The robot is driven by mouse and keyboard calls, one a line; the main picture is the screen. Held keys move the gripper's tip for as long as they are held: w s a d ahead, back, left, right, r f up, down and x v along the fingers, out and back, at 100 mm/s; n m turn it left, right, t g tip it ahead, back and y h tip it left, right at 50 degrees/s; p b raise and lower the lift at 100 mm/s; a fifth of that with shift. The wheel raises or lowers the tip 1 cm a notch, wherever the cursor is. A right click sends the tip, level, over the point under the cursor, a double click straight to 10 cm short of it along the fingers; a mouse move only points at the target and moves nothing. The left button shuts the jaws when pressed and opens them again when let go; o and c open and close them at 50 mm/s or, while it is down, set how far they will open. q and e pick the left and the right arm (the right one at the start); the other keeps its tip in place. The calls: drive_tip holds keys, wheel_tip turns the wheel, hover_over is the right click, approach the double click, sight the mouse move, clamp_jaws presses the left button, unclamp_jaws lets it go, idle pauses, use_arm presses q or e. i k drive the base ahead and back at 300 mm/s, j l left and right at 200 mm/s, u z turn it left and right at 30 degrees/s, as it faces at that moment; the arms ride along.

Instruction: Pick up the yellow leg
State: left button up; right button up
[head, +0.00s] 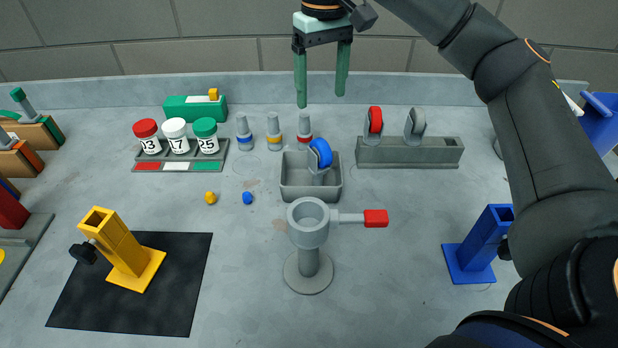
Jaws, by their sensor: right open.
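The yellow leg (124,252) is a square, hollow-topped tube on a flat yellow foot with a black knob on its left side. It stands on the black mat (75,312) at the lower left of the head view. My right gripper (322,92) is at the top centre, above the back of the table, with its two green fingers apart and nothing between them. It is far from the yellow leg, behind it and to its right. My left gripper is not in the head view.
A grey cup stand (308,272) with a red-tipped handle is at front centre. Behind it is a grey bin (296,191) holding a blue-wheeled caster. A blue leg (475,252) stands at right. Jars (175,135) and a caster rack (400,154) are farther back.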

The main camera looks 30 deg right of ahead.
sight(136, 265)
drive_tip(key=k, duration=1.5)
